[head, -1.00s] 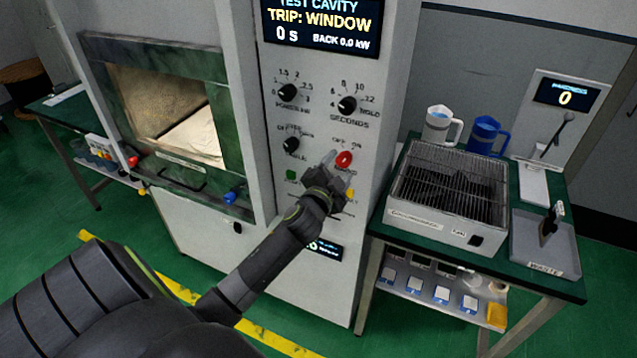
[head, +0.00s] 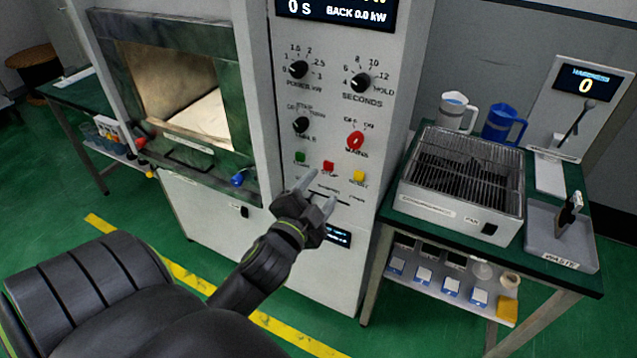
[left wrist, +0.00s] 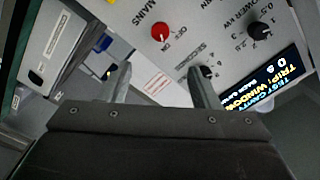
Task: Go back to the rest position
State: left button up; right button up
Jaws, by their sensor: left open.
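My left gripper (head: 318,192) is open and empty in the head view. It is in front of the microwave generator's control panel (head: 352,125), just below the row of green, red and yellow buttons. I cannot tell whether its tips touch the panel. In the left wrist view my two fingers (left wrist: 160,85) stand apart with nothing between them. The red mains knob (head: 355,141) is above and right of the gripper; it also shows in the left wrist view (left wrist: 160,33). The display (left wrist: 275,78) reads "TRIP: WINDOW" and 0 s. My right gripper is not in view.
The open-fronted cavity (head: 185,100) is left of the panel. At right a green-topped table (head: 590,285) carries a grilled metal box (head: 462,180), a white jug (head: 456,112), a blue jug (head: 503,124) and a waste tray (head: 550,245). Green floor in front is free.

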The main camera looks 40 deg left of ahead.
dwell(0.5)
pick_arm(q)
jog(key=s+a+f+n+g+h+b, duration=0.1)
jog(key=s+f+n+g, duration=0.2)
jog(key=f, duration=1.6)
jog(key=s+a+f+n+g+h+b, duration=0.1)
jog(key=s+f+g, duration=0.3)
jog(key=f, duration=1.5)
jog(key=s+d+f+n+g, duration=0.2)
jog(key=s+f+g, duration=0.2)
jog(key=s+f, duration=0.7)
jog(key=s+d+f+n+g+h, duration=0.1)
jog(key=s+f+g, duration=0.4)
jog(key=s+f, duration=0.6)
jog(key=s+d+n+b, duration=0.1)
jog(key=s+d, duration=0.1)
jog(key=s, duration=0.5)
jog(key=shift+s+d+f, duration=0.15)
jog(key=shift+s+f, duration=0.05)
jog(key=shift+f, duration=0.1)
jog(key=shift+c, duration=0.4)
